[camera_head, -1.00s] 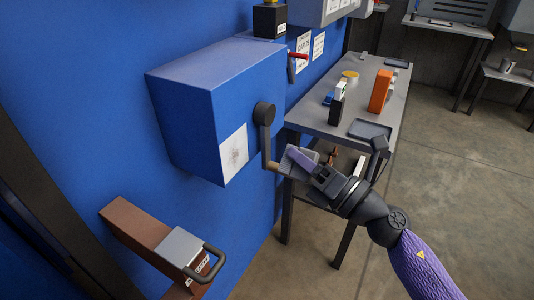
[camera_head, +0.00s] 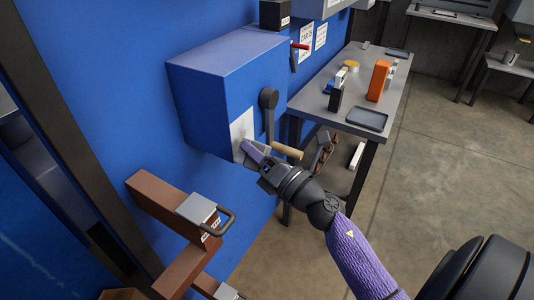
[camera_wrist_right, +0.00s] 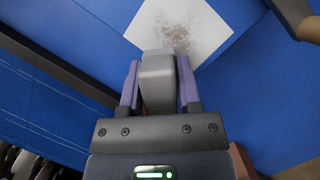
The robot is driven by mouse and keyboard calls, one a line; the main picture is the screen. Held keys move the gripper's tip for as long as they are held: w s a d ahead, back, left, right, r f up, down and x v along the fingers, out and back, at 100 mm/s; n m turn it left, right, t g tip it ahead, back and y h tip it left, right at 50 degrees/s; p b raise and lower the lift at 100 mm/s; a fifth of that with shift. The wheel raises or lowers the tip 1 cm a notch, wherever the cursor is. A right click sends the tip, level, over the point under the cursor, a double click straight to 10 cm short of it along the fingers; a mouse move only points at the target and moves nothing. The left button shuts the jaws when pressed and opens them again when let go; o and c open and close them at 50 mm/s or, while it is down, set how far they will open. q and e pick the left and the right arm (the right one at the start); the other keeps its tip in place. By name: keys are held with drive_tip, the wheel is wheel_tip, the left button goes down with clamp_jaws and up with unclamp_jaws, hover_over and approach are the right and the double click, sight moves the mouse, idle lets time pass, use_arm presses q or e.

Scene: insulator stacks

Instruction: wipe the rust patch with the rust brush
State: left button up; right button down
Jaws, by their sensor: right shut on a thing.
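The rust patch is a brown speckled smudge on a white square (camera_head: 241,126) on the front of a blue wall box. In the right wrist view the rust patch (camera_wrist_right: 177,32) shows just beyond the brush. My right gripper (camera_head: 252,153) is shut on the rust brush, a grey block (camera_wrist_right: 158,82) between its purple fingers. In the head view the gripper is at the lower edge of the white square and hides part of it. I cannot tell whether the brush touches the square. My left gripper is not in view.
A crank lever (camera_head: 269,115) with a tan handle (camera_head: 287,150) hangs from the blue box (camera_head: 215,70), close to the gripper. A brown bracket with a grey padlock-like block (camera_head: 197,208) stands out at lower left. A grey table (camera_head: 350,75) with small items is behind right.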

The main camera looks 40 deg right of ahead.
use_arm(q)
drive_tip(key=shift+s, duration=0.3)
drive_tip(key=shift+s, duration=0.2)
use_arm(e)
drive_tip(key=shift+w, duration=0.2)
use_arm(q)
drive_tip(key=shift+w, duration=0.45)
use_arm(e)
drive_tip(key=shift+w+a, duration=0.3)
drive_tip(key=shift+w, duration=0.25)
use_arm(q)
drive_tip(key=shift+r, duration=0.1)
use_arm(e)
drive_tip(key=shift+w+a, duration=0.1)
drive_tip(key=shift+w, duration=0.1)
